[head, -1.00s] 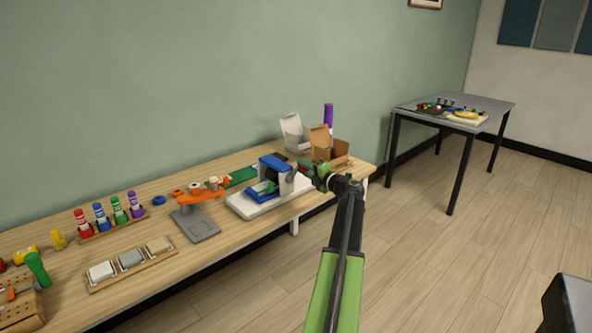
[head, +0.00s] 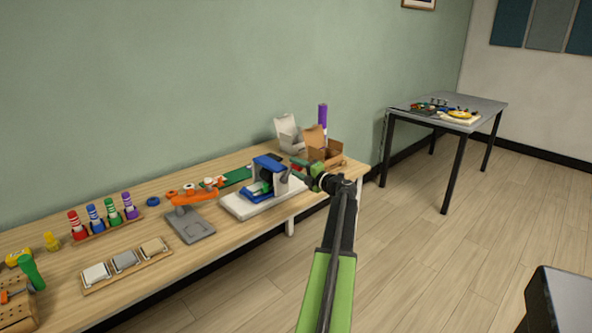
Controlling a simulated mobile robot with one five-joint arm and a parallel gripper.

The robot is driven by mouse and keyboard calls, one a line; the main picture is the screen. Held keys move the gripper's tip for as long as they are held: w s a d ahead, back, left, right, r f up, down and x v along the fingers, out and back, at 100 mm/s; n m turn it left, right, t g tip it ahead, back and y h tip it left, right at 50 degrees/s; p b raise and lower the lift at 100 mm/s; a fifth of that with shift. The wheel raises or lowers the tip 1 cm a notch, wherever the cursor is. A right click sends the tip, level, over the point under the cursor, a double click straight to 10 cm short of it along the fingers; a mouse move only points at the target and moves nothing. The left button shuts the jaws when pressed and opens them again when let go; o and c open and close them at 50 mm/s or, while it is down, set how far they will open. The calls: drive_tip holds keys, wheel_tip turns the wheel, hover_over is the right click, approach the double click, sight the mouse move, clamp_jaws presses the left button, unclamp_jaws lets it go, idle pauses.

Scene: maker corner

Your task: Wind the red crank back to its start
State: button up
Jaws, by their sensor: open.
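The crank device stands near the right end of the long wooden bench. It has a blue frame (head: 268,163), a grey side plate and a white base (head: 236,208), with blue and green parts inside. A small red part, seemingly the crank (head: 298,162), shows at the device's right side, partly hidden by my gripper. My gripper (head: 299,170) is open, its tips beside the red part at the grey plate. I cannot tell whether they touch it or are around it.
Open cardboard boxes (head: 325,152) and a purple cylinder (head: 323,116) stand close behind my gripper. An orange-armed grey stand (head: 190,224) is left of the device. A grey table (head: 480,104) stands farther right.

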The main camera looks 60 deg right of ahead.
drive_tip(key=v, duration=1.7)
drive_tip(key=shift+s, duration=0.2)
drive_tip(key=shift+a, duration=0.1)
